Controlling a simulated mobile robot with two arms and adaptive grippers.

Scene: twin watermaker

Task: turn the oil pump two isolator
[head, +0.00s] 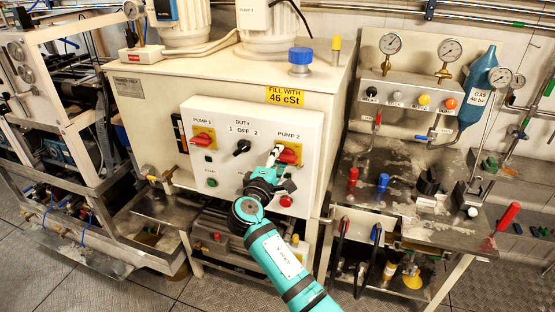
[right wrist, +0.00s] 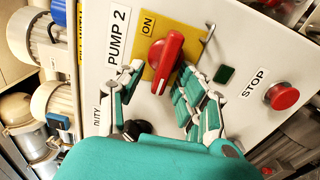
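The pump two isolator (head: 288,156) is a red rotary handle on a yellow plate, at the right of the white control panel. In the right wrist view the red handle (right wrist: 163,58) stands slanted on the yellow plate marked ON, beside the PUMP 2 label (right wrist: 118,36). My right gripper (head: 279,165) is at the isolator, partly covering its lower left in the head view. In the right wrist view its fingers (right wrist: 160,78) are apart, one on each side of the handle's near end. Whether either finger touches it is unclear. My left gripper is not in view.
The panel also carries the pump one isolator (head: 203,141), a black duty selector (head: 242,147) and a red stop button (head: 286,201), which is close to my right wrist. A steel bench (head: 400,212) with gauges and valves stands to the right.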

